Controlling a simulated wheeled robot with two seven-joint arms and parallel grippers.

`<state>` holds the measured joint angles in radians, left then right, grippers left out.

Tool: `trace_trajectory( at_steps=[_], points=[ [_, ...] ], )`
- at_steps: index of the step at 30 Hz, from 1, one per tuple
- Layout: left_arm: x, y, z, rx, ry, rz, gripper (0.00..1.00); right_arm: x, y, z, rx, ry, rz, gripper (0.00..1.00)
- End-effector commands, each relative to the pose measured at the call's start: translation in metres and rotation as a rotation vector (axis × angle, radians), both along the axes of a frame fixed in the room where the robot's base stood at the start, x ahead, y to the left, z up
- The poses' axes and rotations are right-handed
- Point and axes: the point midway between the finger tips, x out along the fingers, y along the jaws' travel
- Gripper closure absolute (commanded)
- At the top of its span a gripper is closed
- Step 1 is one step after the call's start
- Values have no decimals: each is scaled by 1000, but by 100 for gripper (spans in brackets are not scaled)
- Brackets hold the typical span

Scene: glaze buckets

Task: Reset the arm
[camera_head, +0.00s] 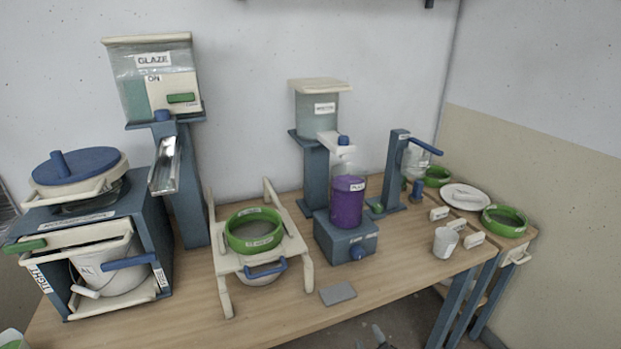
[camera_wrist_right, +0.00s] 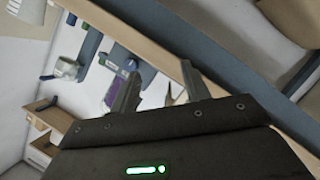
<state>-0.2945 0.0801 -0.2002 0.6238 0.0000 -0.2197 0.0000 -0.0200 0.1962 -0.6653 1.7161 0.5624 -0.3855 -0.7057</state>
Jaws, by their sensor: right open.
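My right gripper (camera_head: 370,338) shows at the bottom edge of the head view, low and in front of the table's front edge. Only its fingertips show there. In the right wrist view its two fingers (camera_wrist_right: 158,88) stand apart with nothing between them, so it is open and empty. My left gripper is in neither view. The wooden table (camera_head: 405,272) stands behind and above the right gripper, which is apart from it.
The table holds a blue machine with a white bucket (camera_head: 107,272), a glaze dispenser (camera_head: 157,85), a stand with a green-rimmed sieve (camera_head: 254,231), a purple container (camera_head: 347,203), a white cup (camera_head: 445,242) and a grey slab (camera_head: 337,293). Bare tabletop lies along the front.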

Motion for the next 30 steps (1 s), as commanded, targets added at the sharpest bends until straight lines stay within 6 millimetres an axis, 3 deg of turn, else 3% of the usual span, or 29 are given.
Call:
trace_trajectory(
  at_steps=[5,8,12,14,18,21,24,27,30],
  points=[
    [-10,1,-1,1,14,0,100,-13,-19,-80,71,144,-40,53],
    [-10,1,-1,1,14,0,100,-35,-35,-139,125,260,-83,53],
    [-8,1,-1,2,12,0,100,-94,-65,-232,212,465,-173,53],
    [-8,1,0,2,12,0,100,-126,-77,-267,248,552,-218,53],
    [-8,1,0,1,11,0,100,-215,-101,-336,321,753,-333,53],
    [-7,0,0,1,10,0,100,-284,-113,-371,357,886,-413,53],
    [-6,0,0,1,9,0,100,-348,-120,-393,374,1000,-473,53],
    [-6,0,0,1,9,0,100,-400,-125,-405,373,1085,-516,53],
    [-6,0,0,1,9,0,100,-435,-126,-409,371,1134,-551,53]
  ],
)
